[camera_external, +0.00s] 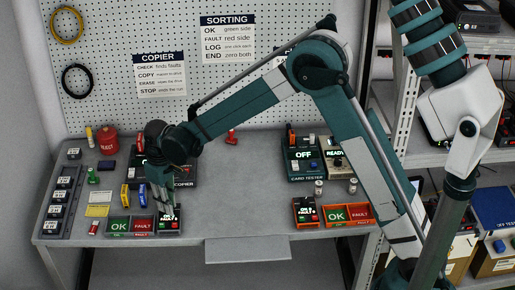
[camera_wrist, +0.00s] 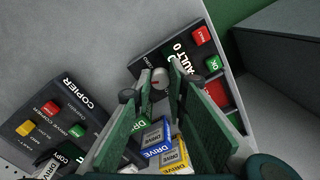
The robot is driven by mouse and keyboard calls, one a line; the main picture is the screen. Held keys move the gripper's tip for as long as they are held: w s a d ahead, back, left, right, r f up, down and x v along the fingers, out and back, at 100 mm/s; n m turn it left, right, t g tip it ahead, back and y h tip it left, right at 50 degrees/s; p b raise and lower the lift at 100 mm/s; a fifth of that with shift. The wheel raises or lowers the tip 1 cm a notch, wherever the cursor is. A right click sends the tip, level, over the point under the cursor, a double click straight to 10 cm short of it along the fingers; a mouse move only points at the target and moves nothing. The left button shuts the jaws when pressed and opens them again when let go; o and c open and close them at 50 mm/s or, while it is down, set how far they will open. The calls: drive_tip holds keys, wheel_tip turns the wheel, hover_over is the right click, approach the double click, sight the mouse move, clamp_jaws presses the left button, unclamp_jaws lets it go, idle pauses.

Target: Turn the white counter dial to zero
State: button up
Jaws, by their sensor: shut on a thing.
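My gripper (camera_wrist: 160,76) reaches down over the front left of the bench in the external view. In the wrist view its two green fingers are closed on the sides of the white counter dial (camera_wrist: 159,81), a small round knob with a reddish mark on it. The dial sits on a dark counter box (camera_wrist: 195,70) with a black display (camera_wrist: 178,52), where part of "FAULT 0" reads; the rest is hidden. The box has a red button (camera_wrist: 198,37) and a green button (camera_wrist: 213,64). In the external view the counter box (camera_external: 169,226) is partly behind the fingers.
Green OK and red FAULT trays (camera_external: 130,226) stand left of the counter. A copier panel (camera_wrist: 58,112) and blue and yellow drives (camera_wrist: 157,138) lie close to my fingers. A second counter (camera_external: 306,213) and tray (camera_external: 348,214) stand at right. The bench middle is clear.

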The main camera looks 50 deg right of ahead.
drive_tip(key=o, duration=0.9)
drive_tip(key=shift+r, duration=0.1)
drive_tip(key=shift+r, duration=5.95)
